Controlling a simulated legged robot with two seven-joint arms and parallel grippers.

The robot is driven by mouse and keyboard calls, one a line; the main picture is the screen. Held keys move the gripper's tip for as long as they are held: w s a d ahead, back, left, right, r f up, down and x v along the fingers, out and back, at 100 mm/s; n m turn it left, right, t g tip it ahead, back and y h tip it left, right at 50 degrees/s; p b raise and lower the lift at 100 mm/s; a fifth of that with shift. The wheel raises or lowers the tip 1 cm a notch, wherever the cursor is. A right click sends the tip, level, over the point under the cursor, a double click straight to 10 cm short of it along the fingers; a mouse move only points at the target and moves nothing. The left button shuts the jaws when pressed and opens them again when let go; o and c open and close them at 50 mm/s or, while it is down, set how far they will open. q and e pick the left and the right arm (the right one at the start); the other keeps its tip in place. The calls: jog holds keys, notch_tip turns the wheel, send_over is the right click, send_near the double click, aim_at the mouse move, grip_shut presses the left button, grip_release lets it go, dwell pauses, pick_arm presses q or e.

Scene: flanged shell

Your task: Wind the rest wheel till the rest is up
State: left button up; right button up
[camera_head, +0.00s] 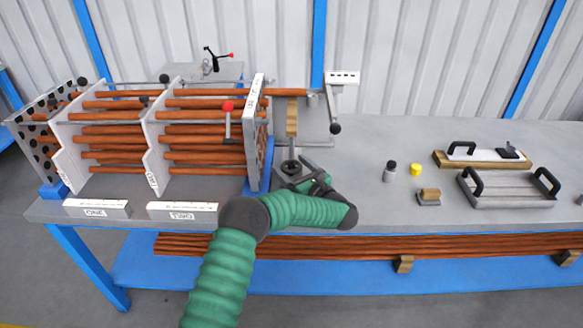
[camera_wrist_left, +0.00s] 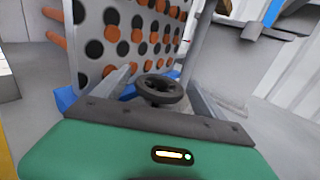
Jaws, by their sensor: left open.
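The rest wheel (camera_head: 291,168) is a small dark handwheel lying flat on a grey base beside the flanged shell. It also shows in the left wrist view (camera_wrist_left: 160,90), centred ahead of my fingers. The rest (camera_head: 292,117) appears as an upright wooden-faced piece just behind the wheel. My left gripper (camera_head: 303,173) is at the wheel's right side, its fingers open. In the left wrist view one finger shows on each side of the wheel; whether they touch its rim I cannot tell. My right gripper is not in view.
The shell's end plate (camera_head: 256,135) with rod ends stands close left of the wheel. A small crank with a red knob (camera_head: 228,107) is farther left. A grey post with a black knob (camera_head: 335,128) rises behind right. A handled tray (camera_head: 508,188) and small jars lie right.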

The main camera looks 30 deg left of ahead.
pick_arm(q)
jog(key=shift+r, duration=0.1)
jog(key=c, duration=1.4)
jog(key=shift+o, duration=0.2)
jog(key=shift+m+t+h, duration=0.3)
jog(key=shift+m+t, duration=0.1)
jog(key=shift+t, duration=0.2)
jog(key=m+t+h+b, duration=0.1)
jog(key=m+t+h, duration=0.1)
jog(key=t, duration=0.1)
jog(key=shift+a, duration=0.1)
jog(key=m+t+h+b, duration=0.2)
jog(key=m+t+h, duration=0.1)
jog(key=m+h, duration=0.1)
jog(key=shift+s+t, duration=0.1)
jog(key=shift+t, duration=0.3)
jog(key=shift+m+t+h, duration=0.7)
jog(key=shift+m+h, duration=0.1)
jog(key=shift+h, duration=0.4)
jog(key=shift+m+t+h, duration=0.5)
jog(key=shift+m+h, duration=0.6)
jog(key=shift+h, duration=0.8)
